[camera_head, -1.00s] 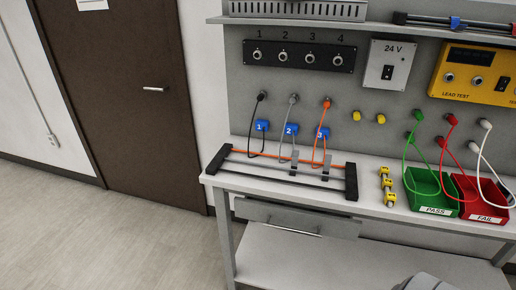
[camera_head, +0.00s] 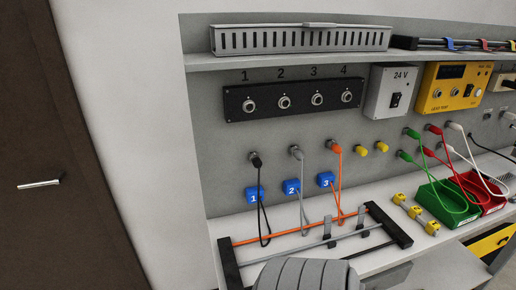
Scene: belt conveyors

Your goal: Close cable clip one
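Two small grey clips, a left one (camera_head: 328,232) and a right one (camera_head: 361,217), stand on a rack with black end blocks (camera_head: 386,225) on the bench. Their grey tabs point upward beside the orange cable (camera_head: 290,232). I see no number on either clip, so I cannot tell which is clip one. Blue tags numbered 1 (camera_head: 253,196), 2 (camera_head: 292,187) and 3 (camera_head: 326,180) hang by the black, grey and orange cables. A grey ribbed part of my own arm covers the rack's front at the bottom. Neither gripper's fingers show.
A panel with sockets 1 to 4 (camera_head: 292,100) and a 24 V box (camera_head: 394,92) are on the back wall. Yellow pieces (camera_head: 416,212), a green bin (camera_head: 449,206) and a red bin (camera_head: 489,196) are to the right. A brown door (camera_head: 60,140) is at left.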

